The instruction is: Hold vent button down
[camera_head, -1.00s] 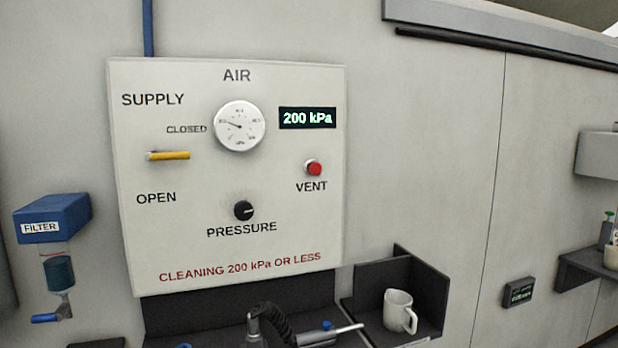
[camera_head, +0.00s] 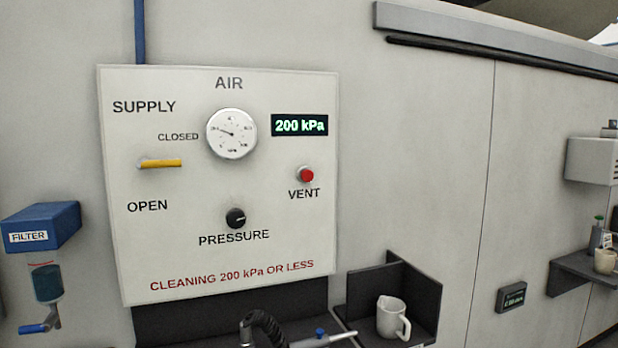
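The red vent button (camera_head: 306,174) sits on the right side of the white air panel (camera_head: 130,285), above the word VENT. Nothing touches it. The display (camera_head: 300,125) above it reads 200 kPa. A round gauge (camera_head: 231,133) is at the panel's upper middle. The yellow supply handle (camera_head: 161,163) lies horizontal, near the CLOSED label and above OPEN. The black pressure knob (camera_head: 236,218) is at the lower middle. Neither of my grippers shows in the head view.
A blue filter unit (camera_head: 41,226) is mounted left of the panel. Below the panel are a black hose (camera_head: 262,322) and a dark shelf (camera_head: 428,300) holding a white mug (camera_head: 392,317). A small wall display (camera_head: 511,297) and another shelf (camera_head: 580,279) are at right. The space before the panel is clear.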

